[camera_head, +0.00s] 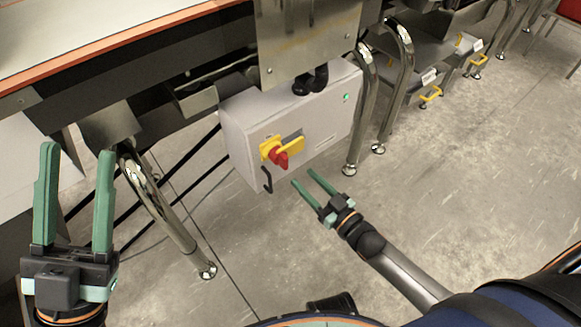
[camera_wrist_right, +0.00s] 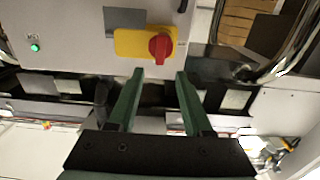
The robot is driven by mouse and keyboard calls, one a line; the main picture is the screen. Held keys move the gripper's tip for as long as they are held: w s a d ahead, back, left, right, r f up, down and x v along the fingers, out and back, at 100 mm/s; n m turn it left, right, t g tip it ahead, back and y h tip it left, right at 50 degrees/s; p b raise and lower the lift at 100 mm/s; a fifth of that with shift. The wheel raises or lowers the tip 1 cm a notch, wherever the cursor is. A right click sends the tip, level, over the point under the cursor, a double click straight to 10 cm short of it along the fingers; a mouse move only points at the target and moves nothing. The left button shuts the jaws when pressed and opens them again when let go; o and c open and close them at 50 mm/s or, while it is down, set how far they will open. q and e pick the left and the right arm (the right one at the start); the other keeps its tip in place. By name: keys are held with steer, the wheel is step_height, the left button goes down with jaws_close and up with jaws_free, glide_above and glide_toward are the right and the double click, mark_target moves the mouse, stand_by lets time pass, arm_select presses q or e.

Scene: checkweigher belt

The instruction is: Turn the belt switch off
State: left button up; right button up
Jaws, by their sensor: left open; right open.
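The belt switch is a red rotary knob (camera_head: 281,160) on a yellow plate (camera_head: 268,149), on the front of a light grey control box (camera_head: 310,115) under the belt. In the right wrist view the red knob (camera_wrist_right: 159,48) and yellow plate (camera_wrist_right: 131,43) are just beyond the fingertips. My right gripper (camera_head: 304,178) is open and empty, below and right of the knob and apart from it. It also shows in the right wrist view (camera_wrist_right: 158,76). My left gripper (camera_head: 77,152) is open and empty at the far left, away from the box.
A small green light (camera_head: 347,98) shows on the box. A black hook (camera_head: 267,180) hangs at its lower edge. Shiny metal legs (camera_head: 358,120) stand right of the box, and another leg (camera_head: 165,205) stands left. The belt (camera_head: 90,30) runs above. The concrete floor in front is clear.

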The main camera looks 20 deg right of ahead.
mark_target(287, 162)
steer(key=b+x, duration=0.2)
steer(key=x, duration=0.5)
arm_select(q)
step_height(287, 162, down, 3)
steer(key=shift+w+d+r, duration=0.1)
steer(key=shift+d, duration=0.05)
arm_select(e)
jaws_close()
stand_by(1.0)
